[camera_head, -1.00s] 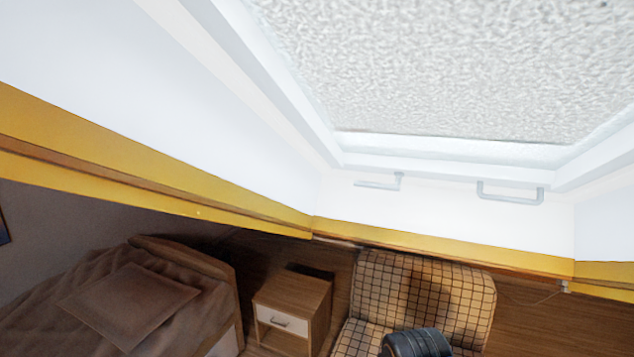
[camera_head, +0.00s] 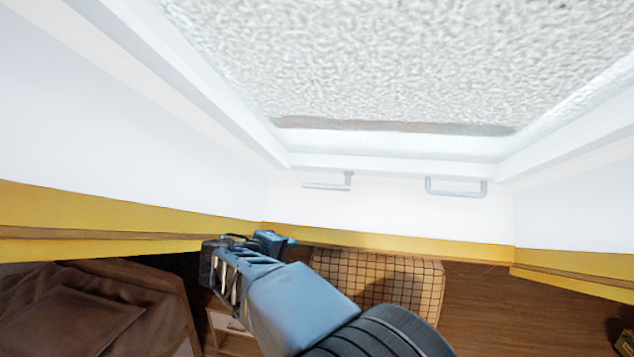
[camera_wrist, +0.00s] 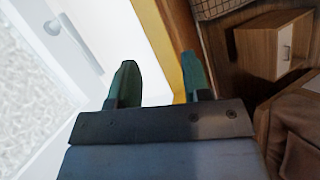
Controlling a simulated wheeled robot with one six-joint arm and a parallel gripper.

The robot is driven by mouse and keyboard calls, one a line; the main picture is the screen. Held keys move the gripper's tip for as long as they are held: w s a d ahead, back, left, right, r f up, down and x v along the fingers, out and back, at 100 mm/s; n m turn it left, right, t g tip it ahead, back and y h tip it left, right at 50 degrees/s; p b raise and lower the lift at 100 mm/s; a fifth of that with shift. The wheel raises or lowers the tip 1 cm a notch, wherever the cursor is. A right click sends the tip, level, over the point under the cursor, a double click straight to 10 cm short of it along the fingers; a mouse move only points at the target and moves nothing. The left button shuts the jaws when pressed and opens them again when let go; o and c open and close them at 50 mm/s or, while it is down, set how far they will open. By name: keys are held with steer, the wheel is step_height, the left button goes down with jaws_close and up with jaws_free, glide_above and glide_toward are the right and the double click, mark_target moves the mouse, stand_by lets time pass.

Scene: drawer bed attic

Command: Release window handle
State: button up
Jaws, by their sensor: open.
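Two pale grey handles are on the white frame below the frosted window (camera_head: 380,65). The left handle (camera_head: 330,185) is L-shaped, with a bar running left from a short post. The right handle (camera_head: 456,192) is a U-shaped bar. In the head view my gripper (camera_head: 248,243) is below and left of both handles, clear of them. In the wrist view my gripper (camera_wrist: 160,80) has its two dark green fingers apart, with nothing between them. A grey fitting (camera_wrist: 54,28) on the white frame shows at upper left there; I cannot tell which handle it belongs to.
A yellow beam (camera_head: 380,243) runs under the white window recess. A checkered chair (camera_head: 400,285), a bed (camera_head: 80,310) and a nightstand (camera_wrist: 270,45) stand below. The space before the handles is clear.

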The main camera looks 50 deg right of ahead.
mark_target(316, 187)
steer(key=w+d+r+t+h+p, duration=0.1)
steer(key=w+d+r+h, duration=0.4)
steer(key=r, duration=0.4)
steer(key=shift+n, duration=0.4)
steer(key=d+p, duration=0.1)
steer(key=d, duration=0.2)
steer(key=w+d+p, duration=0.1)
steer(key=d, duration=0.3)
steer(key=w+d+p, duration=0.1)
steer(key=d, duration=0.3)
steer(key=shift+d+r+p, duration=0.15)
steer(key=shift+p, duration=0.25)
steer(key=shift+w+d, duration=0.15)
steer(key=shift+d, duration=0.85)
jaws_close()
